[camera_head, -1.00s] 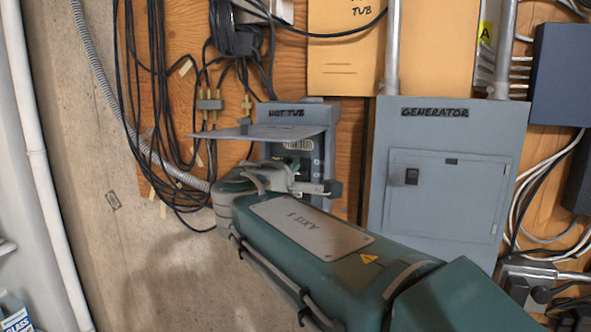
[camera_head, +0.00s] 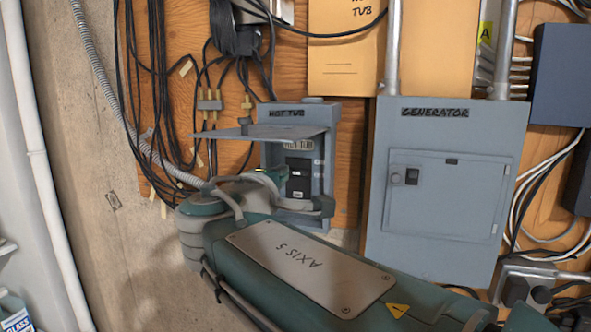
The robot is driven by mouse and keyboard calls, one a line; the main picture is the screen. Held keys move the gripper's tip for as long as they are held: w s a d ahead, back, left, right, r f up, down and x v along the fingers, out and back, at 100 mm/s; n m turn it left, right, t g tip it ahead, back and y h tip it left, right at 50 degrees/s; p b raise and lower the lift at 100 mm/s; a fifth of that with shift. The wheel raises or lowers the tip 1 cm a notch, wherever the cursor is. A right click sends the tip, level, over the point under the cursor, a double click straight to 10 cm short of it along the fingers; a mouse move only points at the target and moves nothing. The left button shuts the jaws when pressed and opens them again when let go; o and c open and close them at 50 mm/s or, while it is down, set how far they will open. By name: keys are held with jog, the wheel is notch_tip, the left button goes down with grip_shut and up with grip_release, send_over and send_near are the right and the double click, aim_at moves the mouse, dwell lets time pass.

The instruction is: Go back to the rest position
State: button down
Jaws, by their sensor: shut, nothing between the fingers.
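My gripper (camera_head: 318,206) is partly hidden behind my wrist and shows in front of the lower part of the small grey "HOT TUB" box (camera_head: 326,160). It is shut and holds nothing. I cannot tell whether it touches the box. My arm reaches in from the lower right. The box's grey cover (camera_head: 285,132) is lifted and sticks out toward me. Under it a black breaker switch (camera_head: 299,178) is visible inside the box.
A larger grey "GENERATOR" panel (camera_head: 446,180) with a closed door hangs to the right. Black cables (camera_head: 160,90) hang on the plywood at upper left. A white pipe (camera_head: 45,180) runs down the left side. Bare concrete wall (camera_head: 110,230) lies left of my arm.

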jog(key=s+d+f+m+g, duration=0.3)
jog(key=s+d+f+g, duration=0.15)
jog(key=d+f, duration=0.25)
jog(key=s+d+f+m+g, duration=0.3)
jog(key=s+d+f, duration=0.2)
jog(key=d+f, duration=0.25)
jog(key=s+d+f+m+g+y, duration=0.1)
jog(key=s+f+m+g+y, duration=0.3)
jog(key=s+f, duration=0.9)
jog(key=m+y, duration=0.2)
jog(key=m, duration=0.2)
jog(key=shift+s+f, duration=0.2)
jog(key=shift+f, duration=0.2)
jog(key=shift+r, duration=0.1)
